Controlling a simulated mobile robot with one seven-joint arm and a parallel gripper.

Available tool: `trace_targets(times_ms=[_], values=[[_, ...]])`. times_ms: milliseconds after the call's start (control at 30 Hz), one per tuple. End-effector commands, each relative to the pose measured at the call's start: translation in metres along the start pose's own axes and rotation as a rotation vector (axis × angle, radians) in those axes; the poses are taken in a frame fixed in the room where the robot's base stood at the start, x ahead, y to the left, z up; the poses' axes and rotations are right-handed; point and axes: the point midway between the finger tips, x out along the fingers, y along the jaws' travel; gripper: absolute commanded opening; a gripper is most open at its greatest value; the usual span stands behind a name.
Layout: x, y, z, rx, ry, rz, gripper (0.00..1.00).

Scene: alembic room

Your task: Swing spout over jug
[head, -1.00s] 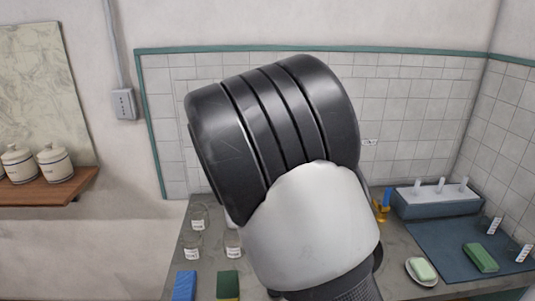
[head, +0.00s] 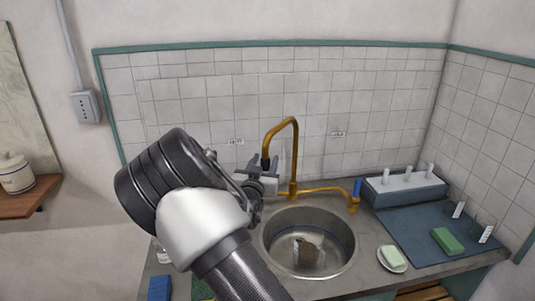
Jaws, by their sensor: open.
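The brass gooseneck spout (head: 296,150) rises behind the sink and curves to the left, with a dark tip pointing down. My gripper (head: 264,177) is open close to the spout's tip, at the sink's back left. I cannot tell whether it touches the spout. The round steel sink (head: 348,243) holds a brownish shape (head: 307,252) that is too unclear to name. I cannot make out a jug; my arm hides part of the counter at the left.
A blue-handled brass tap (head: 356,190) stands right of the spout. Farther right are a grey pegged box (head: 405,190), a blue mat (head: 415,226), a green sponge (head: 446,240) and soap on a dish (head: 392,258). A blue block (head: 159,287) lies front left.

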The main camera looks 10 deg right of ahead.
Motion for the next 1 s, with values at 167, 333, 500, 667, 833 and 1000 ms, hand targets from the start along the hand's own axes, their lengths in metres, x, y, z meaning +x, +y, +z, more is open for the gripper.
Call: trace_targets(times_ms=[167,333,500,667,833,1000], values=[[0.029,0.0,-0.001,-0.001,0.001,0.0,0.42],[0.042,0.0,0.0,-0.001,0.0,-0.001,0.42],[0.045,-0.001,0.0,0.0,-0.001,-0.001,0.42],[0.045,0.0,0.0,0.0,-0.001,-0.001,0.4],[0.045,0.0,0.0,0.0,-0.001,-0.001,0.11],[0.045,0.0,0.0,0.0,-0.001,-0.001,0.0]])
